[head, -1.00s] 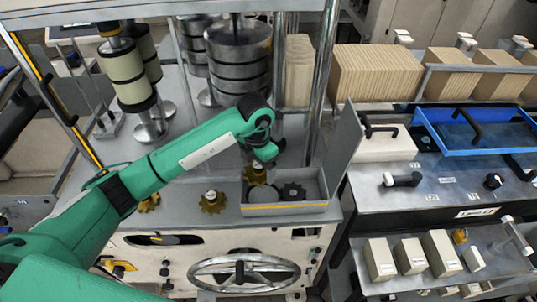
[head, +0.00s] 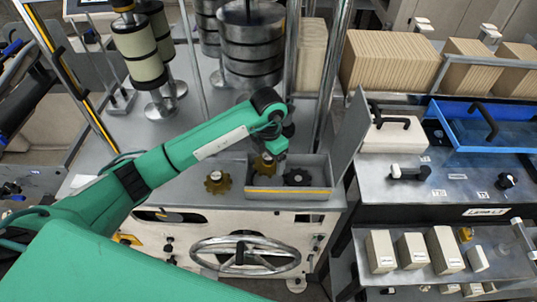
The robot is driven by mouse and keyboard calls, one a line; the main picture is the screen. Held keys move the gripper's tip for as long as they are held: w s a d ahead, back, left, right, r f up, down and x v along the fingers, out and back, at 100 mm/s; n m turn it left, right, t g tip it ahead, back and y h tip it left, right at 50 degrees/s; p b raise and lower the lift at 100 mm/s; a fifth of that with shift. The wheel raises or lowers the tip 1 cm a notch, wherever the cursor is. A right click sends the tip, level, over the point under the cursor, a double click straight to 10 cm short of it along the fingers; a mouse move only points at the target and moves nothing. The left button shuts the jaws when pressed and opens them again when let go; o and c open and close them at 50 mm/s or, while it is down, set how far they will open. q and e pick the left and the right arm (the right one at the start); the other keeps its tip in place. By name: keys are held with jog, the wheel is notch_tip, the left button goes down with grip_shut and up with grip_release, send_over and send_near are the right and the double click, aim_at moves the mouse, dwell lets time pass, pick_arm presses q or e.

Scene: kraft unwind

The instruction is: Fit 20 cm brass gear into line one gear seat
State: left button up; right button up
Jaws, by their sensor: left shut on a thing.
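My left gripper (head: 272,152) reaches in from the left, pointing down over the left part of an open grey box (head: 290,193) on the machine top. It is shut on a brass gear (head: 264,166), which is partly hidden by the gripper. I cannot tell whether this gear touches anything below. A dark gear (head: 297,178) lies in the right part of the box. Another brass gear (head: 217,182) sits on the machine top left of the box. No seat label is readable. My right gripper is out of view.
The box's raised grey lid (head: 351,136) stands at its right. Metal posts (head: 330,70) and stacked steel discs (head: 252,45) rise behind. A handwheel (head: 245,256) is on the machine front. A bench with a blue tray (head: 490,132) stands to the right.

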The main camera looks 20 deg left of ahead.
pick_arm(q)
jog(key=shift+f, duration=0.6)
jog(key=shift+f+b, duration=0.75)
jog(key=shift+f, duration=0.25)
jog(key=shift+f+b, duration=0.5)
jog(key=shift+f, duration=0.45)
jog(key=shift+f+b, duration=0.85)
jog(key=shift+f, duration=0.4)
jog(key=o, duration=1.2)
jog(key=shift+c, duration=0.2)
